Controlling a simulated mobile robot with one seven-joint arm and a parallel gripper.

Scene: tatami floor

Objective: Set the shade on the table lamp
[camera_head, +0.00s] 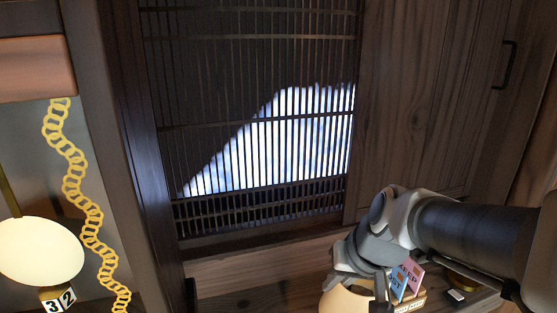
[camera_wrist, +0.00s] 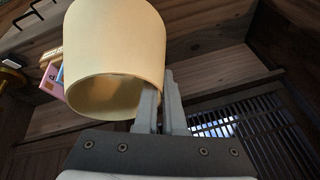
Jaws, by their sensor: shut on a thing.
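A cream lampshade (camera_wrist: 112,45) fills the upper middle of the wrist view, with its open rim facing my camera. My gripper (camera_wrist: 160,92) is shut on the shade's wall at its right side; one finger overlaps the rim and the other is outside. In the head view my gripper (camera_head: 362,281) is at the lower right, above the shade (camera_head: 345,302), whose lower part is cut off by the frame edge. A brass-coloured round piece (camera_head: 462,281) sits on the wooden surface to the right, partly behind my arm. I cannot tell whether it is the lamp's base.
A pink card (camera_head: 411,272) and a blue card (camera_head: 398,284) with lettering stand close right of the shade. A small dark item (camera_head: 456,295) lies farther right. A slatted screen (camera_head: 260,125) is behind.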

